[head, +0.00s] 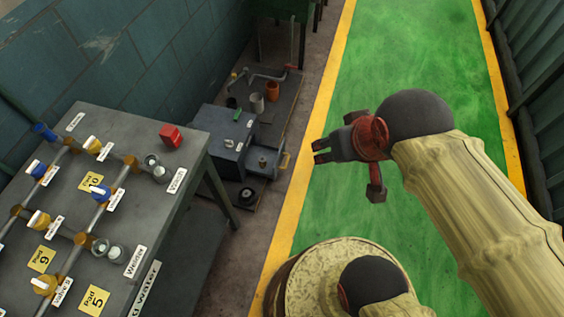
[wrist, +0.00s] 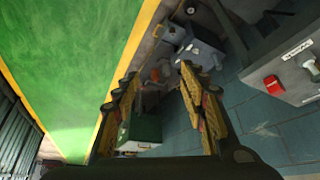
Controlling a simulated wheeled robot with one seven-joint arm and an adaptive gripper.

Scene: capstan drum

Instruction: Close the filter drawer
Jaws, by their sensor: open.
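A grey box (head: 222,138) stands low beside the wall in the head view. What looks like the filter drawer (head: 262,163) sticks out of its right side, with a yellow handle (head: 284,161) on its outer end. My gripper (head: 319,151) is open and empty, with its fingers pointing left towards the handle side. It appears above the green floor, right of the drawer and apart from it. In the wrist view, my open fingers (wrist: 156,78) frame a gap. The grey box (wrist: 203,52) is small and dim beyond them, and the drawer's details are hard to make out there.
A grey table (head: 190,150) with pipes, valves, labels and a red block (head: 170,135) stands at the left. The green floor (head: 420,50) is clear.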

